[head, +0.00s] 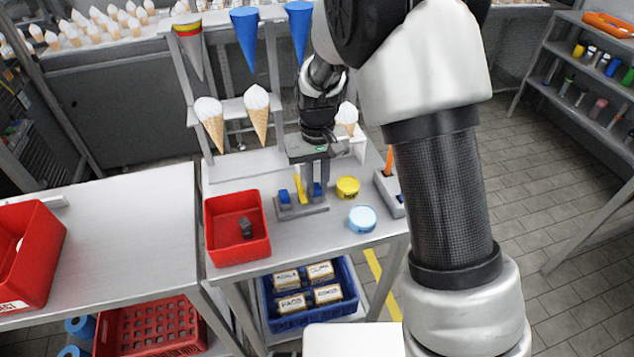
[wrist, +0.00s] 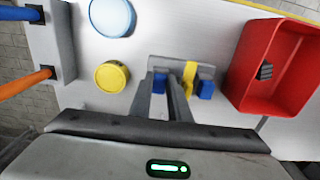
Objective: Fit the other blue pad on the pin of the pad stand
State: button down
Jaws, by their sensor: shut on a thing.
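The pad stand (head: 302,209) is a grey base on the white table, with a yellow upright piece (head: 300,188) in its middle. One blue pad (head: 284,196) is on the stand's left side; in the wrist view it shows on the right (wrist: 206,89). My gripper (head: 313,182) points down over the stand's right side. In the wrist view its fingers (wrist: 165,90) are shut on the other blue pad (wrist: 158,84), at the stand beside the yellow piece. The pin under this pad is hidden, so I cannot tell whether the pad is seated.
A red bin (head: 264,220) with a dark block stands left of the stand. A yellow tin (head: 347,187) and a light blue tin (head: 362,219) stand to the right, near a grey holder (head: 388,190) with rods. Behind is a rack with cones (head: 257,113).

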jog(key=shift+f, duration=0.1)
jog(key=c, duration=1.6)
grip_release()
jog(key=shift+o, duration=1.3)
jog(key=shift+a, duration=0.15)
jog(key=shift+s+a, duration=0.1)
jog(key=shift+c, duration=0.5)
